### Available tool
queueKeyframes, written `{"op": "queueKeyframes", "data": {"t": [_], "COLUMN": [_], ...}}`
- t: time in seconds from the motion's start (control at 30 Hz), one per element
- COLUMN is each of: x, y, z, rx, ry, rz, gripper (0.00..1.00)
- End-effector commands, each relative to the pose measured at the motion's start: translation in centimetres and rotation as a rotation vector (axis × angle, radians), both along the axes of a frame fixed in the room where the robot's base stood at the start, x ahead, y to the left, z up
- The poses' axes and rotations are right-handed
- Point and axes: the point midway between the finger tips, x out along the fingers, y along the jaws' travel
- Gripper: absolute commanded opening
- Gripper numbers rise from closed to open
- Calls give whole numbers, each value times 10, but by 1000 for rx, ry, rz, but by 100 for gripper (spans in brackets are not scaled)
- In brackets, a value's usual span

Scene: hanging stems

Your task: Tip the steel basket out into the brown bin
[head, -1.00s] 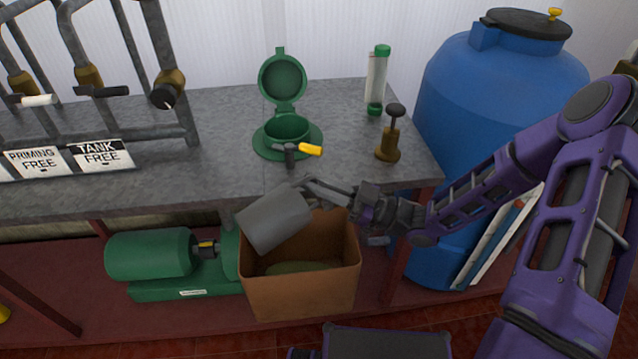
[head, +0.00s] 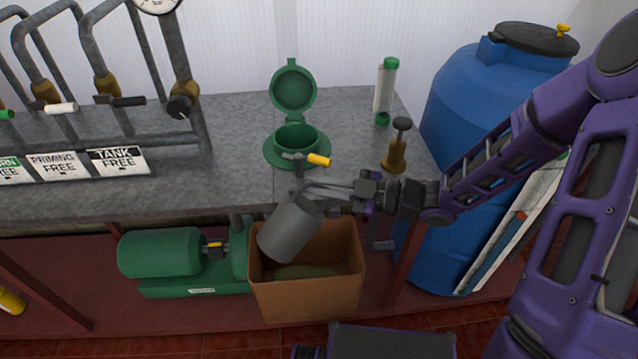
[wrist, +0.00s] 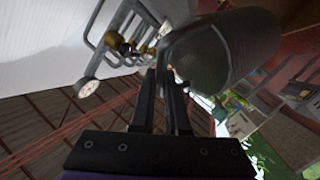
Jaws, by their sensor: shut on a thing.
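The steel basket (head: 289,230) is a grey cylinder, tilted with its lower end over the left part of the brown bin (head: 308,297). My gripper (head: 335,196) is shut on the basket's upper right side and holds it above the bin. In the wrist view the basket (wrist: 225,45) fills the upper right, beyond the closed fingers (wrist: 165,85). The brown bin is open at the top, and something greenish lies on its floor. The basket hides part of the bin's inside, and I cannot see what is in the basket.
The grey counter (head: 235,180) stands just behind and above the bin. A green pump (head: 165,253) sits left of the bin. A green lidded fitting (head: 297,140) with a yellow-handled tap is on the counter. A blue barrel (head: 485,95) stands at the right.

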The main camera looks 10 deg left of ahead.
Motion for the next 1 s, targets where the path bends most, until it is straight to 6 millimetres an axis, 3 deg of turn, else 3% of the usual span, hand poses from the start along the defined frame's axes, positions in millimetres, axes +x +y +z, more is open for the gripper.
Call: {"op": "queueKeyframes", "data": {"t": [0.17,0.7,1.0], "x": [-3,-24,-25], "y": [4,27,28], "z": [5,23,25], "rx": [-41,-419,-446], "ry": [-40,-380,-402], "rz": [4,3,1], "gripper": [0,0,0]}}
